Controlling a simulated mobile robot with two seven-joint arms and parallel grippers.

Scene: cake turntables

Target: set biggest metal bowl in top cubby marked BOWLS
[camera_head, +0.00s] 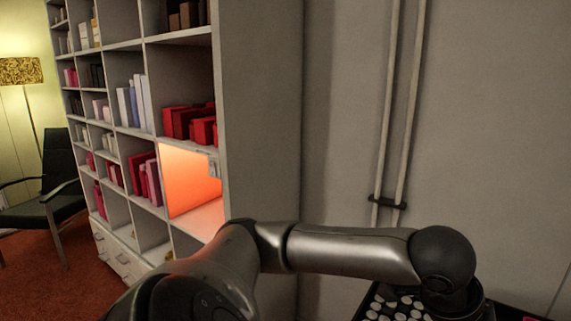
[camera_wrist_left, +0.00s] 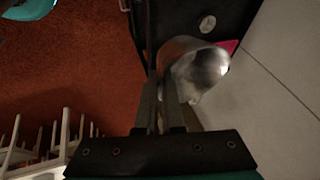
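A metal bowl (camera_wrist_left: 207,70) shows in the left wrist view, shiny and tilted. My left gripper (camera_wrist_left: 164,78) has its two fingers close together, with the bowl's rim between their tips. In the head view the gripper and the bowl are out of sight below the arm. The tall shelf unit (camera_head: 262,130) with many cubbies stands at the left. One cubby (camera_head: 190,180) glows orange and looks empty. No BOWLS marking is readable. My right gripper is not in view.
A dark surface with several pale round things (camera_head: 398,304) is at the bottom right. Books fill many cubbies, including red ones (camera_head: 188,122). Two vertical pipes (camera_head: 398,110) run up the wall. A dark chair (camera_head: 60,175) and a lamp (camera_head: 20,70) stand at the far left.

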